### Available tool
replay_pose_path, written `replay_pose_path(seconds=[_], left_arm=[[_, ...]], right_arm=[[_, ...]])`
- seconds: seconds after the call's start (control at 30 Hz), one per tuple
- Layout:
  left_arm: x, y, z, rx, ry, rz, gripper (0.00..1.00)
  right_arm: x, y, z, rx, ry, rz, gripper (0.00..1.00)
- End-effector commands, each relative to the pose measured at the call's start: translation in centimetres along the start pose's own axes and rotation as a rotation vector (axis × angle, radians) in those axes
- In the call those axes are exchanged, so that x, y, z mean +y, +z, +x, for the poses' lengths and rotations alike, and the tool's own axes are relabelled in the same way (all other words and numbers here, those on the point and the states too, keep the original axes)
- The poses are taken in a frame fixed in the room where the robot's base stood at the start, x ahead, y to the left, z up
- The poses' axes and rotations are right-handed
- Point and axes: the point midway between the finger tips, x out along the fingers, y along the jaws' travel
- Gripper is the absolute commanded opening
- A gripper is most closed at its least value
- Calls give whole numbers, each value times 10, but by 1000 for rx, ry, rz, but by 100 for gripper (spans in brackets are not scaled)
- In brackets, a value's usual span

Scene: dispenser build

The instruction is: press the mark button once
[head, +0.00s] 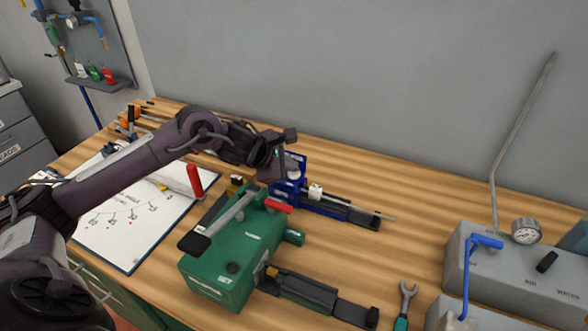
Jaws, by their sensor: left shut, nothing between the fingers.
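My left arm reaches in from the left across the bench, and its gripper (284,172) is shut and empty. It is beside the upper part of a blue fixture (297,188); I cannot tell whether it touches. A green machine (215,262) with a long dark-ended lever (218,228) stands in front of it. My right gripper is out of view.
A grey box (500,270) with a gauge (526,231), black knob and blue handle (484,243) stands at right. A wrench (405,302) lies before it. A white drawing sheet (120,240) lies at left. The bench (415,235) is clear between fixture and grey box.

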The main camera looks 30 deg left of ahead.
Motion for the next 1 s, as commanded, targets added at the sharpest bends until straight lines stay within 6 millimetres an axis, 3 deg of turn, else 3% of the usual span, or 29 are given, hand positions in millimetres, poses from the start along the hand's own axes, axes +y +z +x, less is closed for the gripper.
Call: replay_pose_path(seconds=[0.4, 0.77, 1.0], left_arm=[[10, 10, -14, 2, -2, 1, 0], [11, 11, -15, 1, -1, 0, 0], [22, 21, -29, 0, 1, 0, 0]], right_arm=[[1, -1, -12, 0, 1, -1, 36], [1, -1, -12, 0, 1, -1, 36], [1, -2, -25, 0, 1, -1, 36]])
